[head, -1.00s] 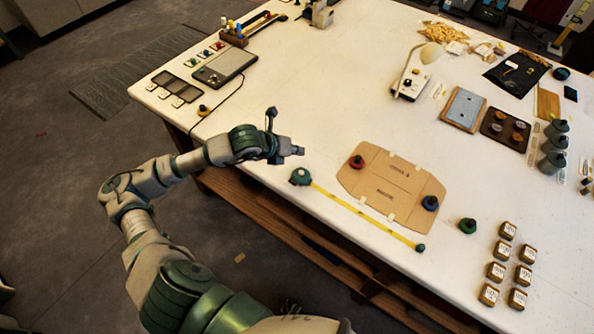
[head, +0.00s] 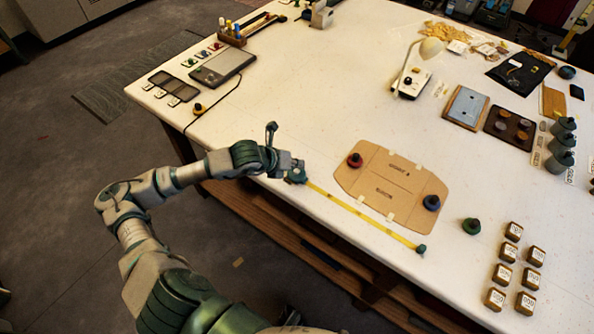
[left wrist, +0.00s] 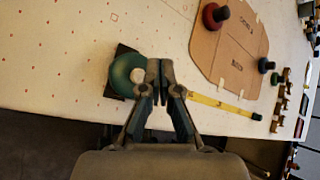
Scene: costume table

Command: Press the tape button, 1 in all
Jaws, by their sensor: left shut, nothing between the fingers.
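The tape measure is a dark green round case (left wrist: 123,74) near the table's front edge, with a pale round spot on it beside my fingers. Its yellow tape (head: 358,214) runs out along the edge to a small dark green end piece (head: 421,249). My left gripper (head: 296,164) is shut and empty. In the head view it is at the case and partly covers it. In the left wrist view the fingertips (left wrist: 160,66) overlap the right side of the case; I cannot tell whether they touch it. My right gripper is not in view.
A cardboard pattern (head: 390,187) with red (head: 354,159) and blue (head: 432,203) knobbed weights lies just behind the tape. A green weight (head: 471,226) and several labelled blocks (head: 513,232) are to the right. The white table (head: 300,75) is clear behind the gripper.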

